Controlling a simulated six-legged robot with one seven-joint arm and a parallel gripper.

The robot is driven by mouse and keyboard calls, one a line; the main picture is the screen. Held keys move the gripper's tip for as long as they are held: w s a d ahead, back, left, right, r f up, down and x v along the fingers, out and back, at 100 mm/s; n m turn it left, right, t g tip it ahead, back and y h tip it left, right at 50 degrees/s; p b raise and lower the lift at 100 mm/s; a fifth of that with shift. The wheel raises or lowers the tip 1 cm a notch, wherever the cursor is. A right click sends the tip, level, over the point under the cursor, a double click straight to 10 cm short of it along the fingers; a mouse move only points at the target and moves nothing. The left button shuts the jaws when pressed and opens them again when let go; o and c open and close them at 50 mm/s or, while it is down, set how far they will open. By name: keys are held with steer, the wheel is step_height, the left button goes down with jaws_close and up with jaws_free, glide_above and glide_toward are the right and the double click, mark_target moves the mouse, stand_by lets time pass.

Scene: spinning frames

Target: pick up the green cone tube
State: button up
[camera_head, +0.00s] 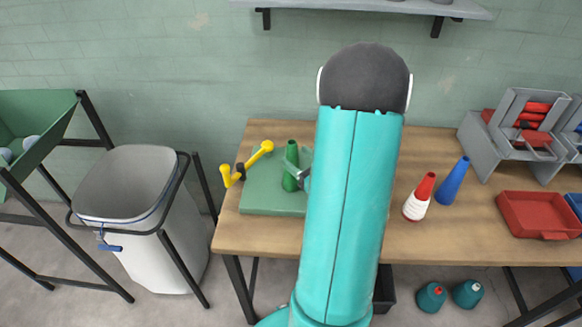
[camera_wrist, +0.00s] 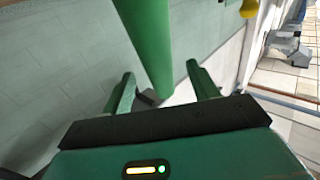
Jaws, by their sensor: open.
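The green cone tube (camera_head: 291,166) stands upright on a green board (camera_head: 262,203) on the wooden table, left of my teal arm. In the wrist view the green cone tube (camera_wrist: 147,45) reaches down from the top edge to between the two green fingers. My gripper (camera_head: 301,165) is at the tube in the head view, partly hidden by my arm. In the wrist view my gripper (camera_wrist: 160,85) is open, with one finger on each side of the tube. I cannot tell whether either finger touches it.
A yellow handled tool (camera_head: 247,164) lies left of the tube. Right of my arm stand a red and white cone (camera_head: 419,197) and a blue cone (camera_head: 454,181). A red tray (camera_head: 539,214) and grey racks (camera_head: 515,130) are farther right. A white bin (camera_head: 140,215) stands left of the table.

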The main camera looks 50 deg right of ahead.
mark_target(288, 151)
steer(key=w, duration=0.5)
steer(key=shift+d+f, duration=0.2)
steer(key=shift+d, duration=0.05)
jaws_close()
